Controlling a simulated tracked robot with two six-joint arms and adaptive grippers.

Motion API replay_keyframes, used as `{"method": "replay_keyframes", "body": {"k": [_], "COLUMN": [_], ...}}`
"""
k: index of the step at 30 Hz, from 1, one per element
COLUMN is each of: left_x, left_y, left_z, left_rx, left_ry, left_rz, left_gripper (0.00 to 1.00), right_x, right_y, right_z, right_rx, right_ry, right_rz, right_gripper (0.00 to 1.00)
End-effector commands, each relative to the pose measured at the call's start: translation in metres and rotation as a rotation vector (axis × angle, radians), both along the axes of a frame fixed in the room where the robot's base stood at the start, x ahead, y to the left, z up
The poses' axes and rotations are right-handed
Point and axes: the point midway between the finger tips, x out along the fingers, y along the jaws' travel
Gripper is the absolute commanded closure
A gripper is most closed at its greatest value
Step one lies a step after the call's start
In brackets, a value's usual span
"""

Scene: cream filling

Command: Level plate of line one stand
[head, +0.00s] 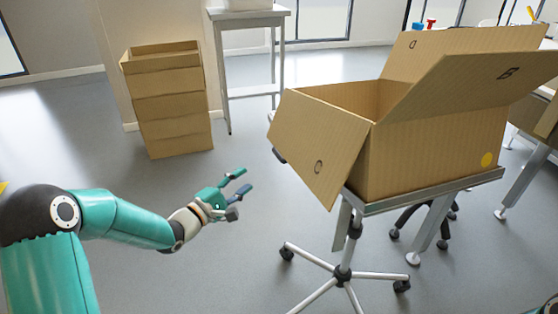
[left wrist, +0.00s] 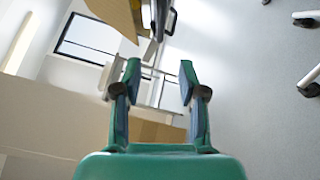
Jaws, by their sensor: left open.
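A wheeled stand (head: 343,272) with a star-shaped base is right of centre in the head view. Its flat grey plate (head: 425,195) carries a large open cardboard box (head: 430,150). The plate's near edge rises to the right in the picture; I cannot tell how much of this is real tilt. A dark end piece (head: 279,155) shows at its left side. The box hides most of the plate. My left gripper (head: 246,179) is open and empty, left of the stand and apart from it. Its spread fingers also show in the left wrist view (left wrist: 160,68). My right gripper is not in view.
A stack of cardboard boxes (head: 170,105) stands at the back left, beside a tall grey table (head: 250,14). Another table's leg (head: 515,185) is at the right. The grey floor (head: 240,265) between my left arm and the stand is clear.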

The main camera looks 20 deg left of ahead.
Motion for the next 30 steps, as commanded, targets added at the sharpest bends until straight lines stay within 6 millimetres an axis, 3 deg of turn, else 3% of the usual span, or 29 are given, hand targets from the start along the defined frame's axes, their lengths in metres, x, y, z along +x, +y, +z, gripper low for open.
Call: {"method": "replay_keyframes", "body": {"k": [18,24,30], "left_x": [0.114,0.138,0.147], "left_y": [-0.044,-0.053,-0.056], "left_z": [-0.003,-0.002,-0.001], "left_rx": [0.001,0.001,0.001], "left_ry": [0.001,0.003,0.003], "left_rz": [-0.002,0.000,0.000], "left_gripper": [0.59,0.59,0.59], "right_x": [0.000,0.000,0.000], "right_y": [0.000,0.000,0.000], "right_z": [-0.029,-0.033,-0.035], "right_rx": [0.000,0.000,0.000], "right_ry": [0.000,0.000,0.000], "right_rz": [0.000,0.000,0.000], "right_gripper": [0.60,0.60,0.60]}}
